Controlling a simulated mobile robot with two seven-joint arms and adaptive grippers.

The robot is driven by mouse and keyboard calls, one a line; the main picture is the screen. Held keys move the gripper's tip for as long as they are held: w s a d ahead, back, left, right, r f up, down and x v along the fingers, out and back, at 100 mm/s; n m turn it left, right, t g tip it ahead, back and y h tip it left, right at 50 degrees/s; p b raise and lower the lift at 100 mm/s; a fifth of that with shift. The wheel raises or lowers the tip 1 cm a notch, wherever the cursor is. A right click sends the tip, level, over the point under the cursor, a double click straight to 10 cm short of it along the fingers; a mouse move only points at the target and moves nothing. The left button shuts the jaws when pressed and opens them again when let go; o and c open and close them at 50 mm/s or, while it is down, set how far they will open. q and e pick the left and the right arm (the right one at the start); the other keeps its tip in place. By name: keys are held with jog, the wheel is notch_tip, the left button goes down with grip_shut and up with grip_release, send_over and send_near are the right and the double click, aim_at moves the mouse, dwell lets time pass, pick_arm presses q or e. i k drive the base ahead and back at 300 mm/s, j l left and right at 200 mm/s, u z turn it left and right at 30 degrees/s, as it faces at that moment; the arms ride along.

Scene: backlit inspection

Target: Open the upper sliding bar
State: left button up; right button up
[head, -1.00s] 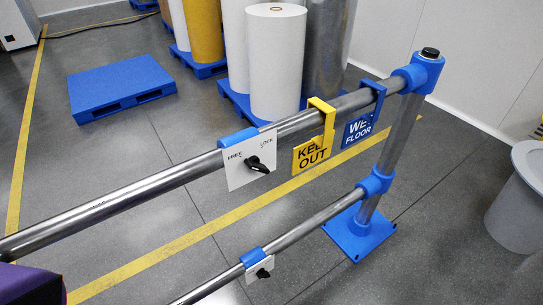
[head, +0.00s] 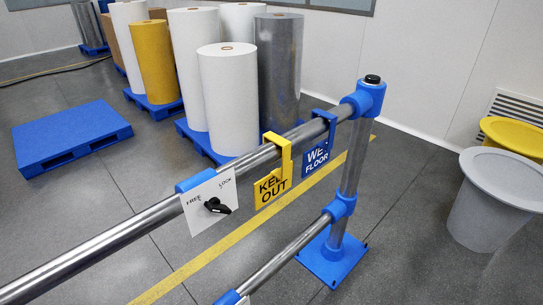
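The upper sliding bar (head: 110,239) is a grey metal tube running from the lower left up to the blue fitting on top of the post (head: 351,160). A white plate marked FREE and LOCK with a black knob (head: 214,206) hangs on it from a blue collar (head: 195,180). A yellow KEEP OUT sign (head: 270,188) and a blue WET FLOOR sign (head: 317,158) hang on the bar near the post. Neither gripper is in view.
A lower bar (head: 285,255) with its own blue collar (head: 229,298) runs below. The post stands on a blue foot (head: 331,259). Behind are a blue pallet (head: 70,136) and several rolls, including a white one (head: 229,100). A grey bin (head: 490,200) and yellow bin (head: 515,136) stand right.

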aim_at(26, 288)
jog(key=u, duration=1.4)
